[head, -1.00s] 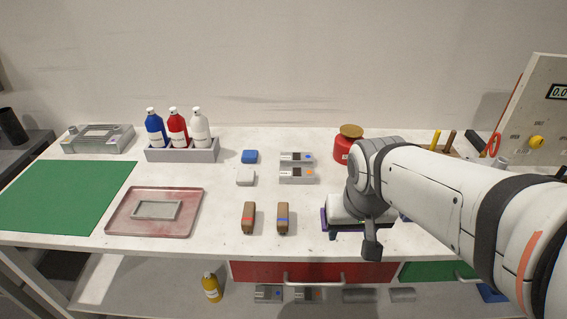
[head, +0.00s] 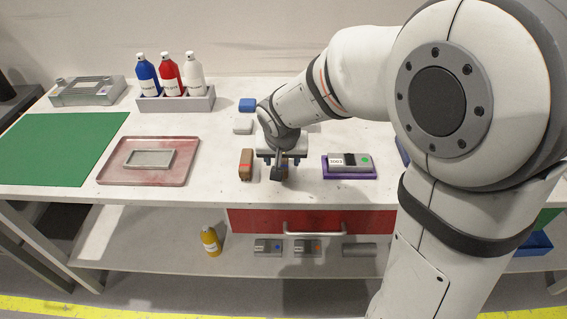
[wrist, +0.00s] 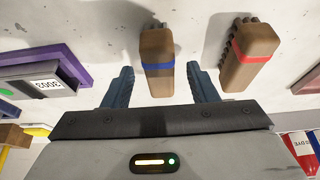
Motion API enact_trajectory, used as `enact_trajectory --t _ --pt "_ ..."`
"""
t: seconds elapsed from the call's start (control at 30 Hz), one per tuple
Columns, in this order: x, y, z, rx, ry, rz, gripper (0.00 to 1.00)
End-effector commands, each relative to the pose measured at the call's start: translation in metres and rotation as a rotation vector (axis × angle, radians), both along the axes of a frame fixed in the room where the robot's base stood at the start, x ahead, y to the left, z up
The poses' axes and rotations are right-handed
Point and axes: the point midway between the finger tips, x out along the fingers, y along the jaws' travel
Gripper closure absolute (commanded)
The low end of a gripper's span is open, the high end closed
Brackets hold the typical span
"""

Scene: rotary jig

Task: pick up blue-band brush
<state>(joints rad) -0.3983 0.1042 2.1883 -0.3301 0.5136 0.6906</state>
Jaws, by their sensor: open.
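The blue-band brush (wrist: 157,62) is a brown block with a blue band. In the wrist view it lies between and just beyond the two open fingers of my gripper (wrist: 162,88), with nothing held. In the head view my gripper (head: 278,160) is over the brush's place, and the arm hides most of the brush. The red-band brush (head: 246,164) lies just to the left on the white table; it also shows to the right in the wrist view (wrist: 248,56), outside the fingers.
A purple tray (head: 350,175) holding a grey device (head: 340,161) is to the right. A red tray (head: 185,176), a green mat (head: 60,150) and a bottle rack (head: 178,103) stand left. A red drawer (head: 260,219) is below.

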Motion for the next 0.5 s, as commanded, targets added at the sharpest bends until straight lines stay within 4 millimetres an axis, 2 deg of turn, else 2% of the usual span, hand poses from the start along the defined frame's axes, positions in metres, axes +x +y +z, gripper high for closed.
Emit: enact_trajectory --t 0.1,0.37,0.5 --pt "0.0047 -0.0003 -0.0118 -0.001 0.001 0.001 0.47" --pt "0.0059 -0.0005 -0.0133 0.000 -0.001 0.000 0.47" --pt "0.0059 -0.0006 -0.0131 0.000 -0.001 0.000 0.58"
